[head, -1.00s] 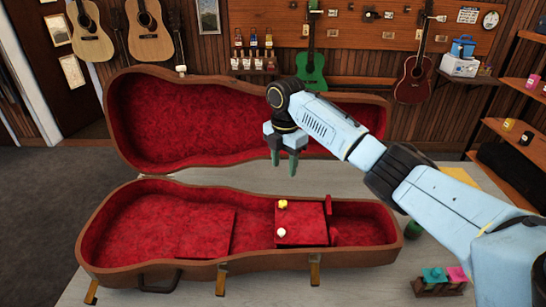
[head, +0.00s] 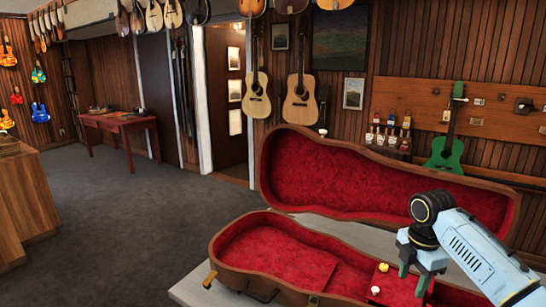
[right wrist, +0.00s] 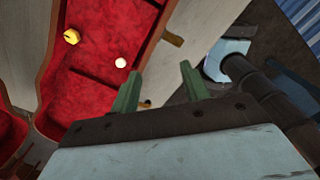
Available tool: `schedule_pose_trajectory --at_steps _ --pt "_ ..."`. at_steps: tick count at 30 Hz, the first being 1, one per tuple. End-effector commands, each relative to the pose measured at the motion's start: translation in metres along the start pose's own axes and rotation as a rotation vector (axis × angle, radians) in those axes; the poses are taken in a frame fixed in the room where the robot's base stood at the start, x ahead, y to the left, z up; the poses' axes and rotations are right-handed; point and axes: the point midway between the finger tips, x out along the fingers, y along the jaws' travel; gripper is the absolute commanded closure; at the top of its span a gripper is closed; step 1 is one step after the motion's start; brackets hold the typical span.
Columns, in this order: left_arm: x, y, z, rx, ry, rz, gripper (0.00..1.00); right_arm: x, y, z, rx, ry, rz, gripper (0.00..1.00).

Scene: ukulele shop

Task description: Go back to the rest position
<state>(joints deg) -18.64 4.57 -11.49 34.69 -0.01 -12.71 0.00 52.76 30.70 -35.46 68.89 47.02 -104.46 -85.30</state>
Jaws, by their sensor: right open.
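My right gripper (head: 412,282) is at the lower right of the head view, above the right part of the open guitar case (head: 225,255). Its two green fingertips also show in the right wrist view (right wrist: 160,88), apart and with nothing between them. A yellow knob-like piece (head: 383,267) and a white one (head: 375,290) are on the red compartment inside the case. Both show in the right wrist view too, the yellow one (right wrist: 71,37) left of the white one (right wrist: 120,62). My left gripper is in neither view.
The case stands on a pale table (head: 190,290) with its lid (head: 375,185) raised. A green ukulele (head: 446,150) and two wooden guitars hang on the back wall. Open grey floor (head: 110,220) lies at left, with a red table (head: 120,122) beyond and a wooden counter (head: 20,205) at the left edge.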

Motion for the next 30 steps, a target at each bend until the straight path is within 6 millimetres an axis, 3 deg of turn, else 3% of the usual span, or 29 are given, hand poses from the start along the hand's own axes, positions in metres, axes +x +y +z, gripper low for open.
schedule_pose_trajectory --at_steps 9,14,19,24,30 --pt "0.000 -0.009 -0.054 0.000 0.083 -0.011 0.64 0.065 -0.029 -0.061 0.123 0.010 0.025 0.54" --pt "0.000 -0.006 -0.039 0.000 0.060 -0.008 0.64 0.104 -0.063 -0.106 0.259 0.042 0.058 0.54" --pt "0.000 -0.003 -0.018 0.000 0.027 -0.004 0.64 0.134 -0.114 -0.153 0.497 0.103 0.109 0.54" --pt "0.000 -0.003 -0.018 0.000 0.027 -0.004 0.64 0.144 -0.171 -0.181 0.793 0.167 0.151 0.54" --pt "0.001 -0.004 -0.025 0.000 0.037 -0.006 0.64 0.138 -0.227 -0.189 1.122 0.209 0.193 0.54"
